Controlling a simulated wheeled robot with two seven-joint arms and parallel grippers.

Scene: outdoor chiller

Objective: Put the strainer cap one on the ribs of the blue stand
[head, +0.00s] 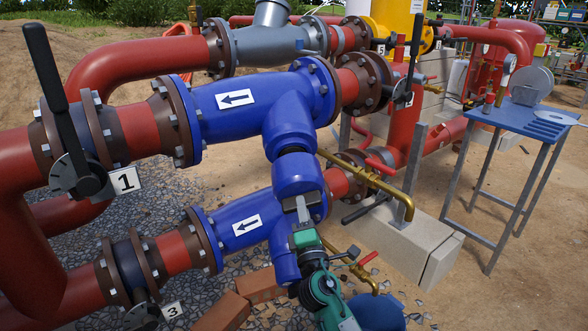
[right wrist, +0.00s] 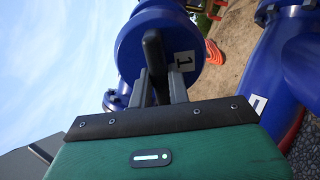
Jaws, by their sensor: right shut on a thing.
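Strainer cap one (right wrist: 128,48) is a round blue cap with a dark bar handle and a white label "1" in the right wrist view. My right gripper (right wrist: 158,88) is shut on its handle. In the head view my right gripper (head: 301,212) is below the upper blue strainer (head: 240,100); the cap (head: 296,173) is at its downward branch, with a dark band between them. Whether they touch is unclear. My left gripper is not in view.
A lower blue strainer (head: 245,225) is close behind my right gripper. Brass pipes (head: 370,178) and a concrete block (head: 405,235) lie between the gripper and the stand. A grey disc (head: 530,85) stands on the stand. A blue rounded object (head: 378,314) is at the bottom.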

